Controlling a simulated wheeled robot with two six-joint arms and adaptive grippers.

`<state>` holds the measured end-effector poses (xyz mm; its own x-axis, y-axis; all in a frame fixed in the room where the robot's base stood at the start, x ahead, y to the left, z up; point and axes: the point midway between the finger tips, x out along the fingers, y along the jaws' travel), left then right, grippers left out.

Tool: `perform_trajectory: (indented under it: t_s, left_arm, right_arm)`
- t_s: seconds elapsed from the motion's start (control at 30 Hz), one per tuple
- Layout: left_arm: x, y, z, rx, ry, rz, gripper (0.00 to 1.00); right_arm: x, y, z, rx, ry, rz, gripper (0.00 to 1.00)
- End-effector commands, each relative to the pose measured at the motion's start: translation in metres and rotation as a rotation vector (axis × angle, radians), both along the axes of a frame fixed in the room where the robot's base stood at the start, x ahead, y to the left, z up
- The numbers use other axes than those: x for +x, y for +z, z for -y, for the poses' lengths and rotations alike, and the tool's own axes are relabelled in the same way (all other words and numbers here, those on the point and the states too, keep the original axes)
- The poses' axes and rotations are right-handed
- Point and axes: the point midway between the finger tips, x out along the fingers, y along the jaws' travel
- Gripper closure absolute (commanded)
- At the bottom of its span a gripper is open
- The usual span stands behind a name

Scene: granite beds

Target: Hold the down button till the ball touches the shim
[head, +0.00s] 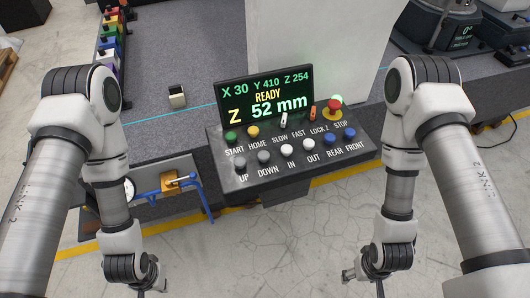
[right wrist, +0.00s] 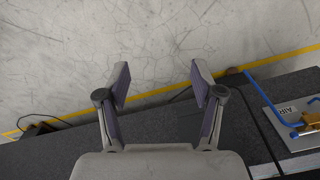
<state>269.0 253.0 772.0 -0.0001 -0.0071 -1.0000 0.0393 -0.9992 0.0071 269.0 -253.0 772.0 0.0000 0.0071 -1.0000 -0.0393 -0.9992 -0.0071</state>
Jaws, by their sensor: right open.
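The DOWN button (head: 264,157) is a grey round button in the lower row of the black control panel (head: 222,137), between the grey UP button (head: 240,164) and the white IN button (head: 288,150). The panel display (head: 265,97) reads READY, Z 52 mm, X 30, Y 410, Z 254. My right gripper (head: 350,275) hangs low, right of and below the panel. In the right wrist view it (right wrist: 158,85) is open and empty. My left gripper (head: 155,284) is low at the left, near the picture's bottom edge; its fingers are unclear. Neither touches the panel. I cannot make out the ball or the shim.
A small beige block (head: 177,96) lies on the granite bed (head: 190,40) left of the panel. A plate with a blue pipe (head: 203,198) and brass valve (head: 172,182) projects at the left. A red stop button (head: 334,104) sits at the panel's upper right. The floor below is clear.

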Motion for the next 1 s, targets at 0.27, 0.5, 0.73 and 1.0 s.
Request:
perform_trajectory:
  t_s: [0.27, 0.5, 0.73, 1.0]
  left_arm:
    - [0.0, 0.0, 0.0, 0.0, 0.0, 0.0, 1.0]
    - [0.0, 0.0, 0.0, 0.0, 0.0, 0.0, 1.0]
    - [0.0, 0.0, 0.0, 0.0, 0.0, 0.0, 1.0]
    - [0.0, 0.0, 0.0, 0.0, 0.0, 0.0, 1.0]
  right_arm:
    - [0.0, 0.0, 0.0, 0.0, 0.0, 0.0, 0.33]
    - [0.0, 0.0, 0.0, 0.0, 0.0, 0.0, 0.97]
    - [0.0, 0.0, 0.0, 0.0, 0.0, 0.0, 1.0]
    - [0.0, 0.0, 0.0, 0.0, 0.0, 0.0, 1.0]
